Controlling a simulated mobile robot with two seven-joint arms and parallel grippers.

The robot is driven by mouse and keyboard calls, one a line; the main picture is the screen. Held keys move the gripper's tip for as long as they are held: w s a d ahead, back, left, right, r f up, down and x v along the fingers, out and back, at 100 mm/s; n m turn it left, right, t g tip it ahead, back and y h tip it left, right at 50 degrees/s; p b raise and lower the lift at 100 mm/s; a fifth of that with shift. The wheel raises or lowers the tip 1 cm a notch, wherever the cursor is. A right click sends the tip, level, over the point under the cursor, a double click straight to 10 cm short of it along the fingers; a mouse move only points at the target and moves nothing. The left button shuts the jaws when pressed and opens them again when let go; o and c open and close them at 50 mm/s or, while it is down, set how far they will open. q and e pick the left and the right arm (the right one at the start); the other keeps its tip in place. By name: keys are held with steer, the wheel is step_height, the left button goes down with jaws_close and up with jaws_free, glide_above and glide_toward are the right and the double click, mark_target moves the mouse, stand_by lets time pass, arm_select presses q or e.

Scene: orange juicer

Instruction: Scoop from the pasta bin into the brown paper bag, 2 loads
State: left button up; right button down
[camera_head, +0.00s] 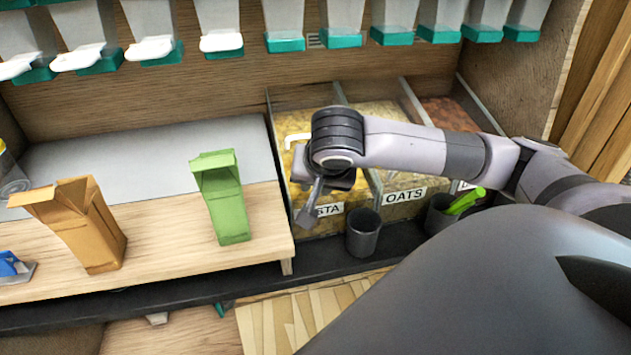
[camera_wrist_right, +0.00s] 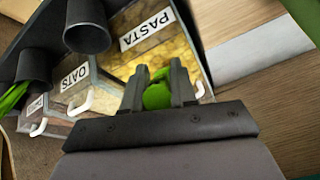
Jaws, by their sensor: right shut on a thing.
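The brown paper bag (camera_head: 92,235) stands upright on the wooden counter at the left in the head view, its top flaps open. The pasta bin (camera_head: 291,124) is right of the counter and holds yellow pasta; its PASTA label (camera_wrist_right: 147,27) shows in the wrist view. My right gripper (camera_head: 311,207) is over the front of this bin. In the wrist view the right gripper (camera_wrist_right: 158,84) is shut on a green scoop (camera_wrist_right: 157,96). Only a small part of the scoop shows; whether it carries pasta is hidden. My left gripper is not in view.
A green bag (camera_head: 224,200) stands between the brown bag and the bins. The oats bin (camera_head: 402,208) is right of the pasta. A dark empty-looking cup (camera_head: 363,235) hangs in front; another holds a green scoop (camera_head: 466,201). Dispensers (camera_head: 285,22) line the top.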

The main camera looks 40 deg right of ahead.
steer(key=shift+t+h, duration=0.3)
steer(key=shift+t, duration=0.2)
steer(key=shift+p+v, duration=0.35)
steer(key=shift+v, duration=2.35)
steer(key=shift+s+a+f, duration=0.1)
steer(key=shift+s+f, duration=0.05)
